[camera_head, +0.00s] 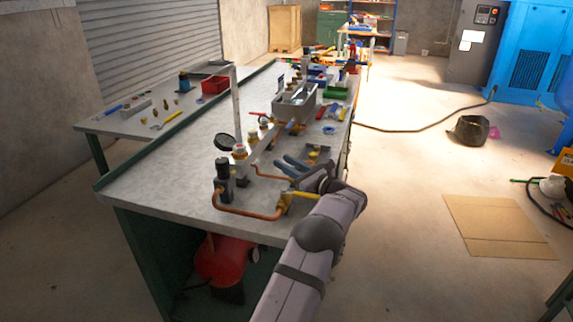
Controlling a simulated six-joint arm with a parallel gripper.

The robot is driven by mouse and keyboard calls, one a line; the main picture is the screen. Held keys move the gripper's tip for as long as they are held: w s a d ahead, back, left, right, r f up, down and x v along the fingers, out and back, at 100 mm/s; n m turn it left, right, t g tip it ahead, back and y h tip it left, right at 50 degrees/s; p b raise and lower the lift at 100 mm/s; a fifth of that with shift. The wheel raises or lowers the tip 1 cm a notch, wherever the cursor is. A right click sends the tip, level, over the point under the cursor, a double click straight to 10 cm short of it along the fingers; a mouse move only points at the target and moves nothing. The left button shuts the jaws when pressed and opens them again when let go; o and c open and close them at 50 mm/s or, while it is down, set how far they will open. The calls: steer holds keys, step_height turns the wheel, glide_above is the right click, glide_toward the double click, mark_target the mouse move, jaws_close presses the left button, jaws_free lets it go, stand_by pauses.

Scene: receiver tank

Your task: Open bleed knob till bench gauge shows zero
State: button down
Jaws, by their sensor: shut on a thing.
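My gripper (286,166) reaches in from the right over the near end of the bench (160,165). Its fingers point left, toward the pipework, and are shut on what seems to be the bleed knob, which the fingers hide. The bench gauge (225,142) is a dark round dial beside the grey manifold (266,143). Its face is too small and turned away to read.
A red tank (224,262) stands under the bench, with a small dial on its side. A grey post (233,100) rises behind the gauge. A metal tray (294,102) and loose tools crowd the far end.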

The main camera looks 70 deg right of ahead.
steer(key=c, duration=1.5)
jaws_free()
step_height(320, 180, up, 10)
steer(key=shift+r, duration=0.1)
